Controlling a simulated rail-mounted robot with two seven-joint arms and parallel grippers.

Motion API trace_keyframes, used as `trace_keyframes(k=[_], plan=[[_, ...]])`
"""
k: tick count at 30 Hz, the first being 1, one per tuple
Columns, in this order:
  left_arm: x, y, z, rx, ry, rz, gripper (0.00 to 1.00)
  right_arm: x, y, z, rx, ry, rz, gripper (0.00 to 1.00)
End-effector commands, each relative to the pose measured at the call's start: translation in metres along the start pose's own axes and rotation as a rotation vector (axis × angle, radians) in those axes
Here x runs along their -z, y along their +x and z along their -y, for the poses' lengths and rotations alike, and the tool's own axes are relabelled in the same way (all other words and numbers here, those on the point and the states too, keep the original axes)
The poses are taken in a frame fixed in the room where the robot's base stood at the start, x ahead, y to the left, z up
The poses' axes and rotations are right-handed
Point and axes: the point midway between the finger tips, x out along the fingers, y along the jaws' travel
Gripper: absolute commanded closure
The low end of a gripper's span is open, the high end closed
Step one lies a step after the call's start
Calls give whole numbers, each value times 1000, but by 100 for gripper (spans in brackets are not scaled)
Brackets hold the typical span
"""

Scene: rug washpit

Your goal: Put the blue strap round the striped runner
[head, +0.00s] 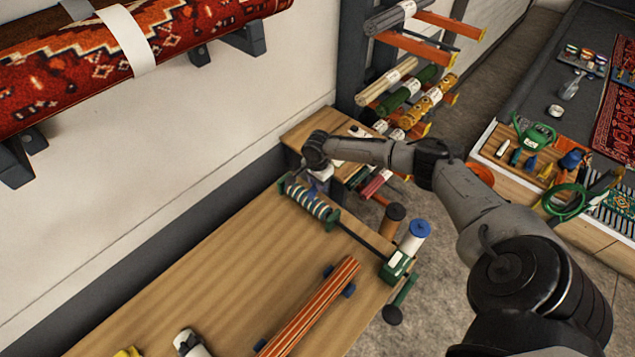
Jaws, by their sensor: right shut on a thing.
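The striped runner (312,308) is a rolled orange, red and cream length. It lies slantwise at the front of the wooden bench on low blue supports. My right gripper (318,177) is at the bench's far end, above a green-ended rod carrying pale and dark rings (310,202). It is shut on a small blue piece, which looks like the blue strap (313,189); it is mostly hidden by the gripper and rings. The gripper is well apart from the runner. My left gripper is not in view.
A white object (190,343) lies at the front. A rug rack (405,95) rises behind. The middle of the bench (225,265) is clear.

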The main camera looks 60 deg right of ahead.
Motion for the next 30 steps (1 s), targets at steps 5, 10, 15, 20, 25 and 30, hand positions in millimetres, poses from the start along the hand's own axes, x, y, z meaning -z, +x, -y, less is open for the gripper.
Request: trace_keyframes(k=[5,10,15,20,25,30], plan=[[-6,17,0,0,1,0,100,0,14,0,0,0,0,98],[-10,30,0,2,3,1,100,0,24,0,-1,0,-1,98],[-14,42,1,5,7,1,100,0,33,0,0,-1,-1,98],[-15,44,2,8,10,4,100,0,41,0,-2,1,1,98],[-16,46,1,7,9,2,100,0,54,-1,-3,1,0,98],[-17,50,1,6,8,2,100,0,67,0,-1,0,1,98]])
